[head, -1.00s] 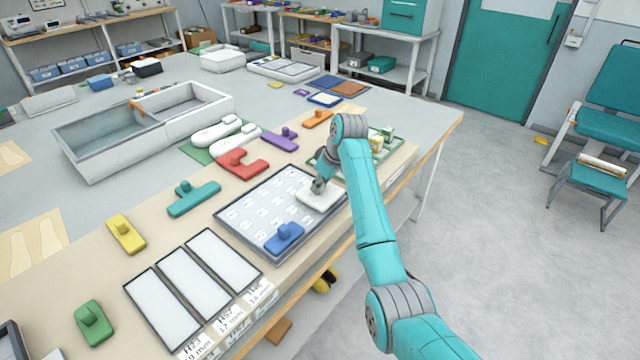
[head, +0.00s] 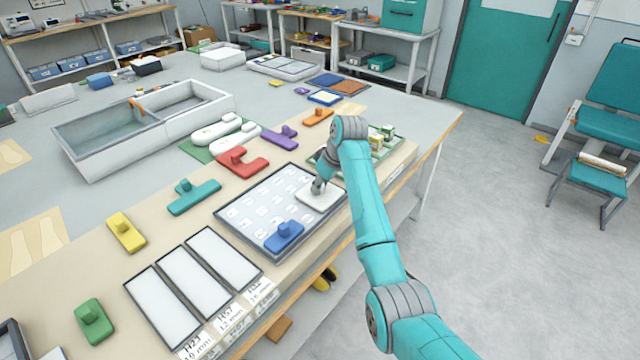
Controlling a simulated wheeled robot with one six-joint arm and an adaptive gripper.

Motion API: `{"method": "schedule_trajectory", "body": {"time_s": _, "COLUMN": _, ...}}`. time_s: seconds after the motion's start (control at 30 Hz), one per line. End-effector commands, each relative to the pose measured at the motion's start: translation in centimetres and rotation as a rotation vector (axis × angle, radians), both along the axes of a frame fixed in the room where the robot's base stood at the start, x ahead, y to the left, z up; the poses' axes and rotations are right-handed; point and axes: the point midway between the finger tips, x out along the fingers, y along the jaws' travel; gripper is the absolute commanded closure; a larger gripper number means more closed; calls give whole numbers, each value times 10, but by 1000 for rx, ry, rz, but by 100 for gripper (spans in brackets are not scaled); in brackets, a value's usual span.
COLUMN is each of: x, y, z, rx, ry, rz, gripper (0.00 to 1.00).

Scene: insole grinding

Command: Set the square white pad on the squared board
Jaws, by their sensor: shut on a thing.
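The squared board (head: 247,231) is a dark-framed pale panel with white squares, near the middle of the table. The square white pad (head: 322,198) is at the board's right end, over its surface. My gripper (head: 318,187) is shut on the pad from above; the arm comes in from the lower right. I cannot tell whether the pad touches the board or is slightly above it. A blue handled block (head: 285,236) sits on the board's near edge.
Three white panels (head: 208,271) with labels lie at the front left. Red (head: 242,162), teal (head: 193,196) and purple (head: 281,137) blocks lie behind the board. A tray with small boxes (head: 388,150) stands to the right. A grey double basin (head: 110,141) stands at the back left.

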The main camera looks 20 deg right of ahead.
Motion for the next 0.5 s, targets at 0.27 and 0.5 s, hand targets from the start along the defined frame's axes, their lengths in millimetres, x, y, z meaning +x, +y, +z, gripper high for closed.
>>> {"method": "schedule_trajectory", "body": {"time_s": 0.27, "x": 0, "y": 0, "z": 0, "rx": 0, "ry": 0, "rz": 0, "gripper": 68}}
{"method": "schedule_trajectory", "body": {"time_s": 0.5, "x": 0, "y": 0, "z": 0, "rx": 0, "ry": 0, "rz": 0, "gripper": 68}}
